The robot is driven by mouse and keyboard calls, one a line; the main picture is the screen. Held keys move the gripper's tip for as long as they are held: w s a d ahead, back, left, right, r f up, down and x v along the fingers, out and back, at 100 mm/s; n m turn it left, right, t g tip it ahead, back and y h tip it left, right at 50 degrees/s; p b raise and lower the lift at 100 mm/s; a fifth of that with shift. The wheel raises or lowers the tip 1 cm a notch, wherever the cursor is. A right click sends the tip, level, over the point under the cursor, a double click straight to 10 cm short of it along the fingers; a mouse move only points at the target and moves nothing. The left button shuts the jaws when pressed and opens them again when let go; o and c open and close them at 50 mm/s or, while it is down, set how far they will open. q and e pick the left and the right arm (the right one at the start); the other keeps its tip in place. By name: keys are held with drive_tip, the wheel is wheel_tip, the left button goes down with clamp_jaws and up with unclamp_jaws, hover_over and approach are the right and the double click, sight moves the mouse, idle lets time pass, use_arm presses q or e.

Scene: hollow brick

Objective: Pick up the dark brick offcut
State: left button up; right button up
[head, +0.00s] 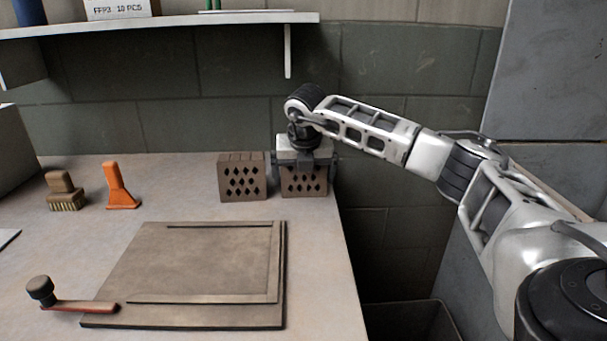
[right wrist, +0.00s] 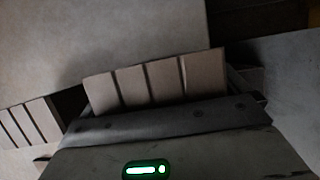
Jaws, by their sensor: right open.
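Two brown hollow bricks with diamond-shaped holes stand side by side at the back right of the bench. The left brick (head: 242,178) stands clear of my gripper; the right brick (head: 304,183) is under it. I cannot tell by shade which is the dark offcut. My right gripper (head: 306,163) is open, pointing down, with its fingers on either side of the right brick's upper part. In the right wrist view the right brick's grooved top (right wrist: 158,80) lies between the fingers, and the left brick (right wrist: 30,123) shows at the left edge. Finger contact is unclear. My left gripper is not in view.
A brown board with raised strips (head: 200,262) lies at the front. A brush (head: 65,191), an orange tool (head: 121,187) and a red-handled knobbed tool (head: 75,304) are to the left. A shelf (head: 160,25) hangs above. The bench's right edge is close to the right brick.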

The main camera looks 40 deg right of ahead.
drive_tip(key=c, duration=1)
drive_tip(key=shift+r, duration=0.1)
